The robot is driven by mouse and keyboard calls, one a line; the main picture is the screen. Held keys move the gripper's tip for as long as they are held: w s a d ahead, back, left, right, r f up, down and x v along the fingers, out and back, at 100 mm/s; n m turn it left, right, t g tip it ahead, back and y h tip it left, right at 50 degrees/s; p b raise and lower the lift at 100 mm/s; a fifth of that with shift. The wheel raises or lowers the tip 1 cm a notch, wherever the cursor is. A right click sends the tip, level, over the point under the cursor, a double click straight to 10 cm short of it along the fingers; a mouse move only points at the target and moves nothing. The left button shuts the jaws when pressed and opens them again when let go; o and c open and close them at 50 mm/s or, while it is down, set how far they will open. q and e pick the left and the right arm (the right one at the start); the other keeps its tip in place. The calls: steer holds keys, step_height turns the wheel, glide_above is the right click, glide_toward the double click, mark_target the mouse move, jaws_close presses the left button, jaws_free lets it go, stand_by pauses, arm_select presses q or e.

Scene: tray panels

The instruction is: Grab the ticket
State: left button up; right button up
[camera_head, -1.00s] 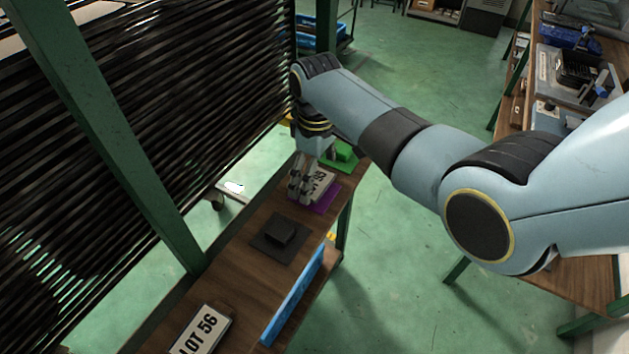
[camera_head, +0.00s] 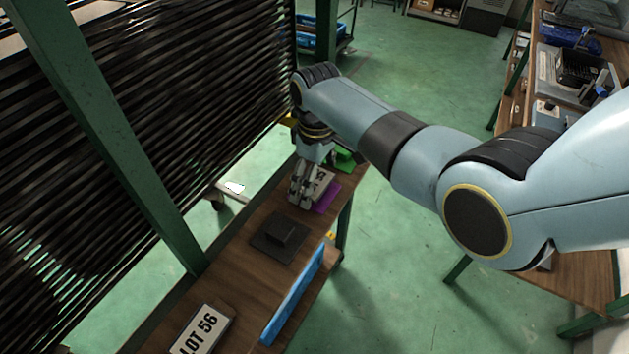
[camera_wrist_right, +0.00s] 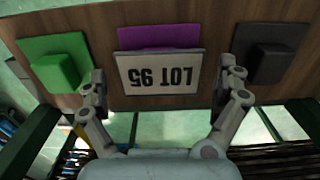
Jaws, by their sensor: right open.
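The ticket is a pale card with dark lettering. In the right wrist view the ticket (camera_wrist_right: 160,72) reads "LOT 95" upside down and lies over a purple mat (camera_wrist_right: 160,37) on the wooden surface. My right gripper (camera_wrist_right: 160,95) is open, with one finger on each side of the card and a gap to both edges. In the head view the right gripper (camera_head: 300,202) is over the near side of the ticket (camera_head: 322,181) and partly hides it. A second card (camera_head: 203,331), reading "LOT 56", lies nearer on the same shelf. My left gripper is not in view.
A black block on a dark mat (camera_head: 262,246) and a green block on a green mat (camera_wrist_right: 52,45) flank the ticket. A blue panel (camera_head: 294,296) stands along the shelf's right edge. A green post (camera_head: 110,140) and dark slatted rack are at left.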

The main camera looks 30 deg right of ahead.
steer(key=c, duration=0.9)
steer(key=shift+r, duration=0.1)
